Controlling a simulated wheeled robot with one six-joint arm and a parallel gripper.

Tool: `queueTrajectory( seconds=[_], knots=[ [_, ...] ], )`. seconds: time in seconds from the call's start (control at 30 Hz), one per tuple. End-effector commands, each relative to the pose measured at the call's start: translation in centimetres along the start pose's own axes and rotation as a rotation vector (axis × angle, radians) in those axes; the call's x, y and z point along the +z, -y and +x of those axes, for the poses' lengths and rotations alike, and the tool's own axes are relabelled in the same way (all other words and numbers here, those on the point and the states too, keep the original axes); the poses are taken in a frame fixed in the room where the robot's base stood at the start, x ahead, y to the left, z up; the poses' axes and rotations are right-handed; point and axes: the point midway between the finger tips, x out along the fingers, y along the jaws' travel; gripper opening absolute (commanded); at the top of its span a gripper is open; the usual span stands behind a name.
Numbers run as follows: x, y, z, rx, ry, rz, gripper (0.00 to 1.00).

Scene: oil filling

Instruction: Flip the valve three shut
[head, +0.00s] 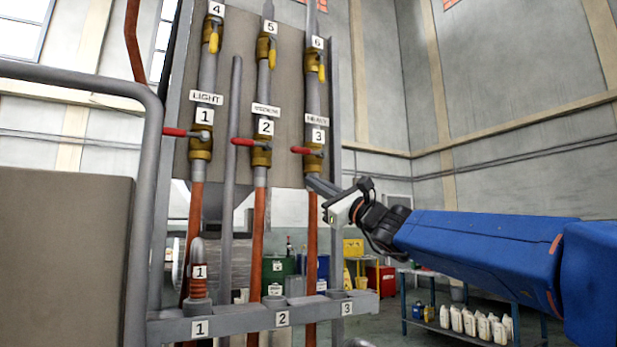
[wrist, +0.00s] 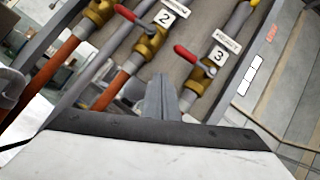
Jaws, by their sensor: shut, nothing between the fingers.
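Valve three is a brass valve body (head: 313,162) with a red lever (head: 301,150) on the right-hand vertical pipe, under the label 3. Its lever sticks out to the left, across the pipe. In the wrist view the red lever (wrist: 187,54) is up and right of the fingertips. My gripper (head: 311,180) is shut and empty, with its tips just below the valve, close to the pipe. In the wrist view the closed fingers of my gripper (wrist: 160,82) point toward the pipes, left of valve three. I cannot tell whether they touch anything.
Valve one (head: 176,132) and valve two (head: 243,142) also have red levers pointing left. Yellow-handled valves (head: 321,72) sit higher up. A numbered grey rail (head: 263,318) runs below. A shelf with white bottles (head: 470,322) stands at the right, behind my arm.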

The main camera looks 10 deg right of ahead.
Motion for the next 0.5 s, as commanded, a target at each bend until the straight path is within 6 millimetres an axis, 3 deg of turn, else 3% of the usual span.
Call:
queueTrajectory(
  seconds=[0.2, 0.5],
  knots=[
    [0.1, -0.7, -2.7, -0.001, -0.001, -0.001, 0.0],
    [0.2, -1.0, -3.6, 0.0, 0.0, 0.0, 0.0]
  ],
)
